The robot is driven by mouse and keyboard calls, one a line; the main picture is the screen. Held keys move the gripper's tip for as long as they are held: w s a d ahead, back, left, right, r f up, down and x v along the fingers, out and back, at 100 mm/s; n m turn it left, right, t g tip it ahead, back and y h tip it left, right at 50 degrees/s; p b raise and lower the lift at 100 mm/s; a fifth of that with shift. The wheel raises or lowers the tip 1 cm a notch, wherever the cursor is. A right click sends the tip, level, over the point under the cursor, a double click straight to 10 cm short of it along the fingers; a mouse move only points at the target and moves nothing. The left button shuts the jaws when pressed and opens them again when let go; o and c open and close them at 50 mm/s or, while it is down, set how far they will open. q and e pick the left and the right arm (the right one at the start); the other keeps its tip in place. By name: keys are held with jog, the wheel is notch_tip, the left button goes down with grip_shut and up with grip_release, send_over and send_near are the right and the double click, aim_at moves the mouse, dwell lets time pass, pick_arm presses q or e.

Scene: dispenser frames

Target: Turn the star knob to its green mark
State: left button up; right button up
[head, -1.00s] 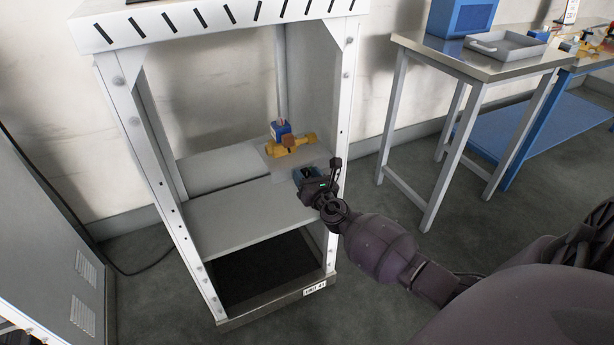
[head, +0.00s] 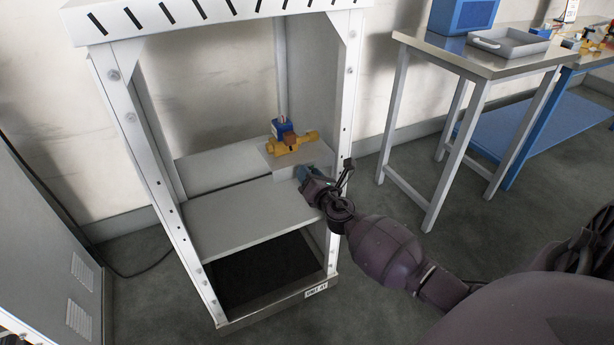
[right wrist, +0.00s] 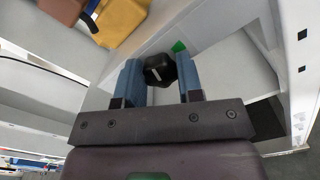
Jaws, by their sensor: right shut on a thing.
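The star knob (right wrist: 157,71) is black with a white pointer line, and it sits between the two blue fingers of my right gripper (right wrist: 159,80) in the right wrist view. The gripper is shut on it. A green mark (right wrist: 179,46) lies on the pale panel just beyond the knob, up and to the right. The pointer line appears short of lining up with the mark. In the head view my right gripper (head: 304,174) is at the front of the block on the frame's shelf and hides the knob. My left gripper is not in view.
A yellow valve body (head: 293,144) with a blue top (head: 282,126) stands just behind the gripper. White frame posts (head: 341,125) rise close to my right arm. The shelf (head: 235,215) is bare at the left. A steel table (head: 470,60) stands at the right.

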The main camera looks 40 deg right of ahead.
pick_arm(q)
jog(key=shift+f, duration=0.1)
pick_arm(e)
jog(key=shift+m, duration=6.8)
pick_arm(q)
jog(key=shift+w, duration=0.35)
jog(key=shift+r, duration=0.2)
pick_arm(e)
jog(key=o, duration=0.9)
pick_arm(q)
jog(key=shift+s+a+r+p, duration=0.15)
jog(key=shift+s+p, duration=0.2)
jog(key=shift+p, duration=0.4)
pick_arm(e)
jog(key=v, duration=1)
jog(key=shift+s, duration=0.4)
